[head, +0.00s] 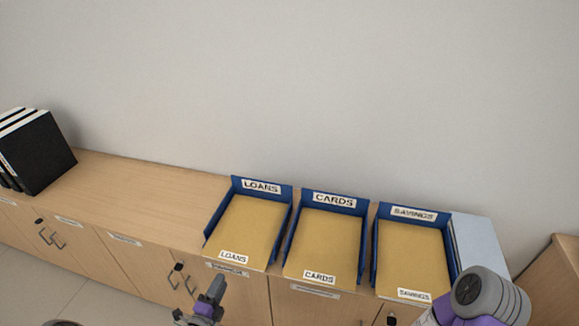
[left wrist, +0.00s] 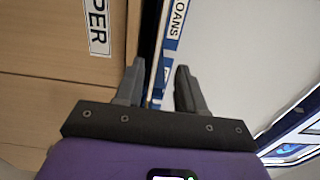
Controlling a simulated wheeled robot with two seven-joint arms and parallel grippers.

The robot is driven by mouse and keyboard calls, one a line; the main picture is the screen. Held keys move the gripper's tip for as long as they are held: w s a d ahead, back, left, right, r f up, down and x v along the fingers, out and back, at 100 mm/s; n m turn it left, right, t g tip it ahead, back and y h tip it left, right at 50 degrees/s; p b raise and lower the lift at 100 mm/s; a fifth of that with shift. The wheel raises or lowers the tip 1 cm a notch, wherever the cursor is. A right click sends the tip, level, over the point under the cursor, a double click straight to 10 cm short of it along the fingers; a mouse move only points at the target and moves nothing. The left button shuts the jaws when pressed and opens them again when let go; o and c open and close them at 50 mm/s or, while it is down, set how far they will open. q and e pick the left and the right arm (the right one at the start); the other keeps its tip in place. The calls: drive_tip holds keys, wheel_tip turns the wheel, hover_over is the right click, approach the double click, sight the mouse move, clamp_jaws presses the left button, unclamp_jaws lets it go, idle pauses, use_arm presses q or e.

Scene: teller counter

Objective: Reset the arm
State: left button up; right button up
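My left gripper (head: 212,293) is at the bottom of the head view, in front of the cabinet and below the front of the LOANS tray (head: 262,188). In the left wrist view its two fingers (left wrist: 160,72) stand apart. A thin blue-and-white edge with a LOANS label shows beyond the gap, and I see nothing held. My right arm (head: 482,302) shows only as a grey and purple link at the lower right; its gripper is out of view.
The blue CARDS tray (head: 335,202) and SAVINGS tray (head: 414,213) stand right of the LOANS tray, each holding a yellow folder. Black binders (head: 38,152) stand at far left. The wooden counter (head: 150,190) is clear between binders and trays. Cabinet handles (head: 50,238) project in front.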

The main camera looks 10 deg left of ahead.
use_arm(q)
drive_tip(key=s+d+m+g+h, duration=0.35)
drive_tip(key=d+m+h, duration=0.3)
drive_tip(key=d, duration=0.25)
drive_tip(key=s+d+m+g+h, duration=0.2)
drive_tip(key=d+m+g+h, duration=0.25)
drive_tip(key=d+m, duration=0.35)
drive_tip(key=s+d+f+m+g, duration=0.5)
drive_tip(key=s+d+m+g, duration=0.4)
drive_tip(key=s+m, duration=0.45)
drive_tip(key=s+a+f+m+g+y, duration=0.3)
drive_tip(key=f+m+g+y, duration=0.1)
drive_tip(key=m, duration=0.5)
drive_tip(key=w+a+f+m+t+y, duration=0.2)
drive_tip(key=w+m+t+y, duration=0.1)
drive_tip(key=m, duration=1)
drive_tip(key=shift+w+a+y, duration=0.25)
drive_tip(key=shift+w+y, duration=0.55)
drive_tip(key=shift+w, duration=0.4)
